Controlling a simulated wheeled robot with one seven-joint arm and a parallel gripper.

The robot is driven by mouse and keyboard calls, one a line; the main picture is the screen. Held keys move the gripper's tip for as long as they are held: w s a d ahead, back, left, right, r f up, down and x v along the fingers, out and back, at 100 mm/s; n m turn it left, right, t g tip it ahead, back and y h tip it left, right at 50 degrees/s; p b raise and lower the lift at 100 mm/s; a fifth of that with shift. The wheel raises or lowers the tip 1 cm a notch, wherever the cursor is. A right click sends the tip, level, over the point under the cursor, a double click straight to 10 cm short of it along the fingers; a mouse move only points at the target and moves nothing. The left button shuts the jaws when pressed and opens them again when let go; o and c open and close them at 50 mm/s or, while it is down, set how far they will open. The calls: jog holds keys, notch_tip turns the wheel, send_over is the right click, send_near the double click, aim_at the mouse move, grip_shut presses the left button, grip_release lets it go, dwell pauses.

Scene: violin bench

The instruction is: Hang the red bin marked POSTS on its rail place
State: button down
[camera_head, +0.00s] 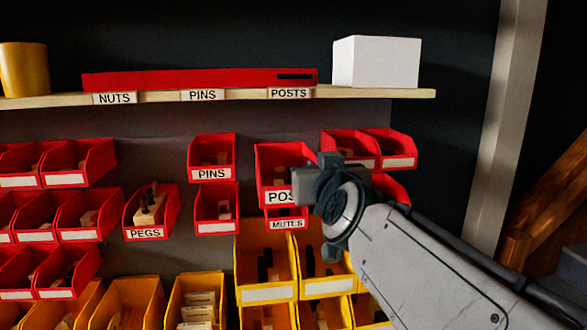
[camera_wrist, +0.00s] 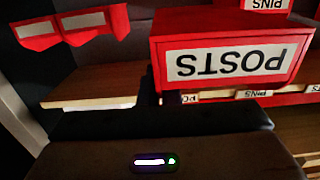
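The red bin marked POSTS (camera_head: 278,165) is in front of the back panel, between the PINS bin (camera_head: 211,157) and red bins to the right. My gripper (camera_head: 304,183) is at its right front side, seemingly shut on it, and covers the end of its label. In the wrist view the bin (camera_wrist: 232,48) is close, its label upside down, with a dark finger (camera_wrist: 148,85) at its edge. The bin's back is hidden, so I cannot tell whether it touches the rail. A POSTS label (camera_head: 289,93) is on the shelf edge above.
A MUTES bin (camera_head: 286,219) is just below, partly covered. Yellow bins (camera_head: 267,294) fill the lower rows. The wooden shelf (camera_head: 385,94) above carries a long red bar (camera_head: 190,79) and a white box (camera_head: 376,62). A PEGS bin (camera_head: 146,232) hangs at left.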

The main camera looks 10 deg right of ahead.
aim_at(309, 158)
jog(key=shift+b, duration=0.3)
jog(key=shift+w+f, duration=0.1)
jog(key=shift+w, duration=0.85)
jog(key=shift+w+b, duration=0.45)
jog(key=shift+w, duration=2.2)
jog(key=shift+w+p, duration=0.5)
jog(key=shift+w, duration=3.5)
jog(key=shift+w+d+b, duration=0.75)
jog(key=shift+d+b, duration=0.25)
jog(key=shift+b, duration=0.95)
jog(key=shift+r, duration=0.2)
